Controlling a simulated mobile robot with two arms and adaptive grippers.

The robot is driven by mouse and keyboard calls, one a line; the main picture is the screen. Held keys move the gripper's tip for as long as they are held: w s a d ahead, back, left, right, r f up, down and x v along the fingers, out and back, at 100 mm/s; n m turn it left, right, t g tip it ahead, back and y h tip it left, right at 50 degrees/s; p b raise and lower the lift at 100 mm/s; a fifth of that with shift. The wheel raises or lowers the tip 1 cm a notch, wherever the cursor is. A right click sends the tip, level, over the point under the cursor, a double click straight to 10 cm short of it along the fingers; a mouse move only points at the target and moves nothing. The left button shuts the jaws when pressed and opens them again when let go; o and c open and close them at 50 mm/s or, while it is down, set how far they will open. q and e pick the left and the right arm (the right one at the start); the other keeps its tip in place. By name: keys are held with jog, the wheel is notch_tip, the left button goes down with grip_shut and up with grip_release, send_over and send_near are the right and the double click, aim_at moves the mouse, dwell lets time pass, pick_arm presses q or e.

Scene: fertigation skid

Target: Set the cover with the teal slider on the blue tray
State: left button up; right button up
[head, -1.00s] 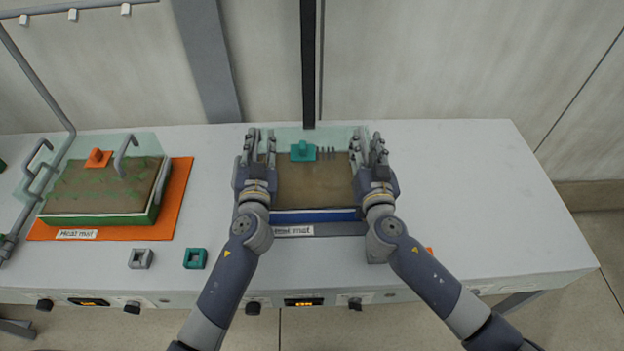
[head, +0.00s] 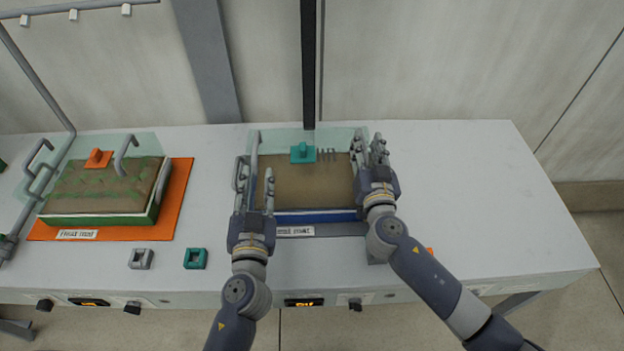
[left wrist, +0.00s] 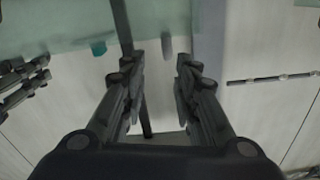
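The clear cover (head: 340,133) with the teal slider (head: 303,153) lies over the blue tray (head: 320,216), which has a brown filling. The cover's exact seating on the rim cannot be made out.
A green tray (head: 95,219) with a clear cover and orange slider (head: 97,158) stands on an orange mat (head: 177,190) to the left. A grey block (head: 141,259) and a teal block (head: 195,259) lie near the front. A dark post (head: 309,70) rises behind. The right tabletop is clear.

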jog(key=shift+s, duration=0.3)
jog(key=s, duration=1.1)
jog(key=shift+s+d, duration=0.2)
jog(key=shift+d, duration=0.25)
